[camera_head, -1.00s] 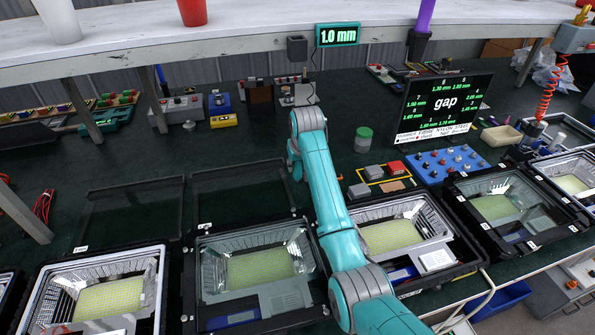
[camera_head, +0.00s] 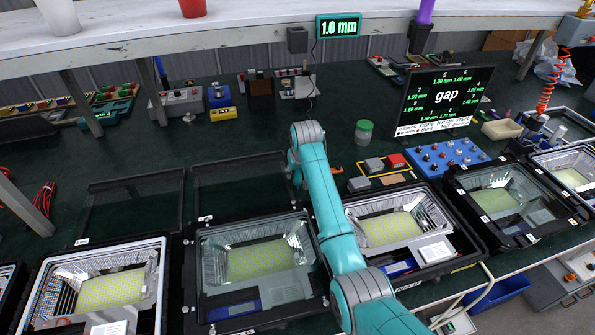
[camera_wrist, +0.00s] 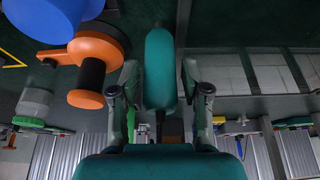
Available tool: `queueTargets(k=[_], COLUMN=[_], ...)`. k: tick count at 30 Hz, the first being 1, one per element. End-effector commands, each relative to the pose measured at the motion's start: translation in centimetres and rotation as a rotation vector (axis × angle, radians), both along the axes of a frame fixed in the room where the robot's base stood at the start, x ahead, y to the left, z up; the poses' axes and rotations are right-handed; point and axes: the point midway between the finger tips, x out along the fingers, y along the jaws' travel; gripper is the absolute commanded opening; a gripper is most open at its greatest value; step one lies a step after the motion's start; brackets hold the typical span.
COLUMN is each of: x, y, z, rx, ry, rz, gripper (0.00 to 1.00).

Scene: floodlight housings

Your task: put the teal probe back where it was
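The teal probe (camera_wrist: 160,68) shows in the wrist view as a long rounded teal body. It lies between the two fingers of my gripper (camera_wrist: 161,88), which appear closed on its sides.
An orange spool-like part with a black stem (camera_wrist: 90,75) and a blue cylinder (camera_wrist: 45,15) are close left of the gripper. A green-lidded jar (camera_head: 364,131), a blue knob panel (camera_head: 450,157) and a gap display board (camera_head: 443,98) stand behind the housings. Bare bench (camera_head: 260,145) lies left of the arm.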

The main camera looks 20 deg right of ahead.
Motion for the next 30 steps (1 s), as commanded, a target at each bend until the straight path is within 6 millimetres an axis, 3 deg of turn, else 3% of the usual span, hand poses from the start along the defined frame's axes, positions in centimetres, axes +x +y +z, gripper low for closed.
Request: queueTargets(k=[9,14,30], x=[0.0,-0.3,-4.0], y=[0.0,0.0,0.0], z=[0.1,1.2,10.0], rx=[0.0,0.0,0.0], ry=[0.0,-0.002,-0.002], rz=[0.0,0.0,0.0], gripper=[0.57,0.57,0.57])
